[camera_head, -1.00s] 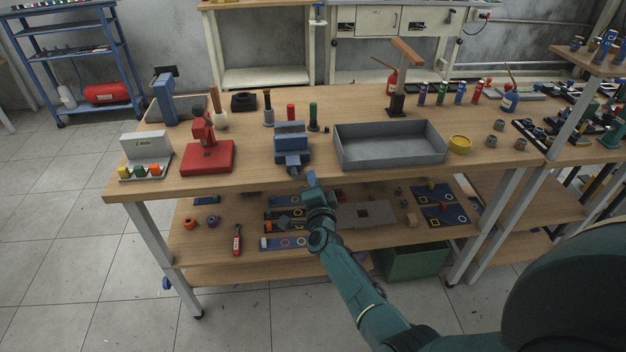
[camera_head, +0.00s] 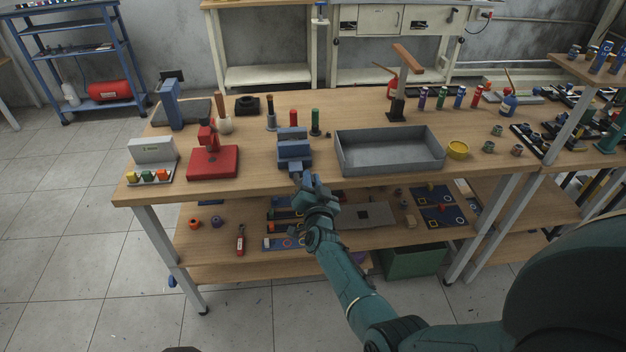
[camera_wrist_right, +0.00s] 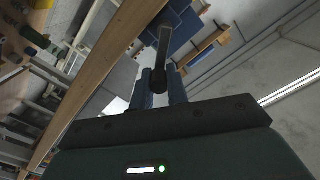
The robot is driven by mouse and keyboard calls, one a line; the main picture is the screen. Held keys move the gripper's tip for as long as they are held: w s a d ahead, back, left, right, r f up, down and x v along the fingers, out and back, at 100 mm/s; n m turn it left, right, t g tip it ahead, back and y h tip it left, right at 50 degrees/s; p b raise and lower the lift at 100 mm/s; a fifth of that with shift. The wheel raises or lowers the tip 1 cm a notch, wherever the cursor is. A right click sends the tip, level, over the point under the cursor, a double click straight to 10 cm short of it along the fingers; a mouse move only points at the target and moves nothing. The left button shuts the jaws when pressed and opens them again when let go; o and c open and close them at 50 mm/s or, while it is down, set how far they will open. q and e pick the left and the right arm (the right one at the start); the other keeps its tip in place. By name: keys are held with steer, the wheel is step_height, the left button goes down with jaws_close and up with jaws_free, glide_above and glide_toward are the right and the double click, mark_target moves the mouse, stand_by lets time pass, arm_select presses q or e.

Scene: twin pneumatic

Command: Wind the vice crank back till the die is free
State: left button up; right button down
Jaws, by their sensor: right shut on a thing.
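The blue vice (camera_head: 294,152) stands at the front edge of the workbench, left of the grey tray. My right gripper (camera_head: 305,182) is just in front of and below the vice, at the bench edge. In the right wrist view, the dark crank (camera_wrist_right: 163,62) runs down from the blue vice (camera_wrist_right: 184,25) to between the two blue fingers of my right gripper (camera_wrist_right: 160,88), which is shut on its end. I cannot make out the die in the vice jaws. My left gripper is not in view.
A red press (camera_head: 213,160) stands left of the vice and the grey tray (camera_head: 390,165) right of it. A dark cylinder (camera_head: 271,118) and a green-topped one (camera_head: 315,124) stand behind the vice. The lower shelf (camera_head: 345,235) below my right arm holds small parts.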

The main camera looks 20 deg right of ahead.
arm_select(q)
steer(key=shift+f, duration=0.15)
arm_select(e)
steer(key=shift+a+f, duration=0.1)
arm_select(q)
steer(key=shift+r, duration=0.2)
arm_select(e)
steer(key=c, duration=1.4)
jaws_free()
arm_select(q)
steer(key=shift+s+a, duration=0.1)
arm_select(e)
steer(key=shift+s, duration=0.15)
